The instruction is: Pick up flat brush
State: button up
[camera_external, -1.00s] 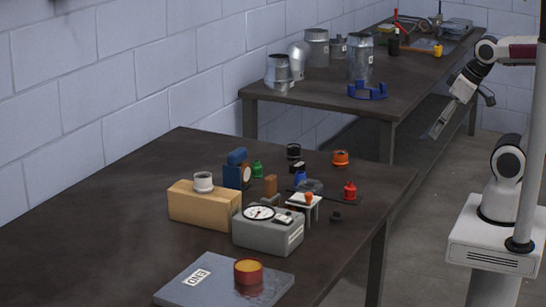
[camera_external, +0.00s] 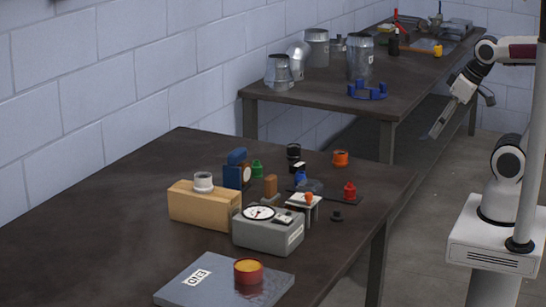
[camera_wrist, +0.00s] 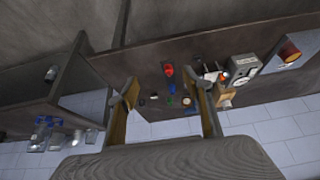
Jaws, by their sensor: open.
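My gripper (camera_external: 440,120) hangs in the air on the right in the external view, beyond the near table's right edge and apart from everything on it. In the wrist view its two fingers (camera_wrist: 165,85) are spread with nothing between them. I cannot pick out the flat brush for certain. A small upright brown piece (camera_external: 270,186) stands among the items on the near table, but it is too small to tell what it is. Small long-handled tools on the far table are also too small to identify.
The near table (camera_external: 110,215) holds a tan box (camera_external: 204,206), a grey dial gauge (camera_external: 268,232), a grey plate (camera_external: 205,283), a red cup (camera_external: 248,272) and several small bottles. The far table (camera_external: 310,99) holds metal duct pieces (camera_external: 360,56) and a blue holder (camera_external: 367,91).

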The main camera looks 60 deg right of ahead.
jog(key=shift+w, duration=0.1)
jog(key=w+a+f+t+y, duration=0.15)
jog(key=w+a, duration=0.45)
jog(key=w, duration=0.6)
jog(key=w+a+f+t+y, duration=0.15)
jog(key=w+a, duration=0.35)
jog(key=w, duration=0.7)
jog(key=w+a+f+t+h, duration=0.1)
jog(key=w+a+f+t, duration=0.15)
jog(key=w+f, duration=0.35)
jog(key=t+h, duration=0.2)
send_near(275, 183)
jog(key=shift+w+a+r+m, duration=0.1)
jog(key=shift+w+r+m, duration=0.25)
jog(key=shift+w, duration=0.1)
jog(key=shift+w+a+f+h, duration=0.1)
jog(key=shift+w+f+h, duration=0.1)
jog(key=shift+f, duration=0.25)
jog(key=shift+w+f+h, duration=0.1)
jog(key=shift+f+h, duration=0.1)
jog(key=shift+f, duration=0.25)
jog(key=shift+x, duration=1.3)
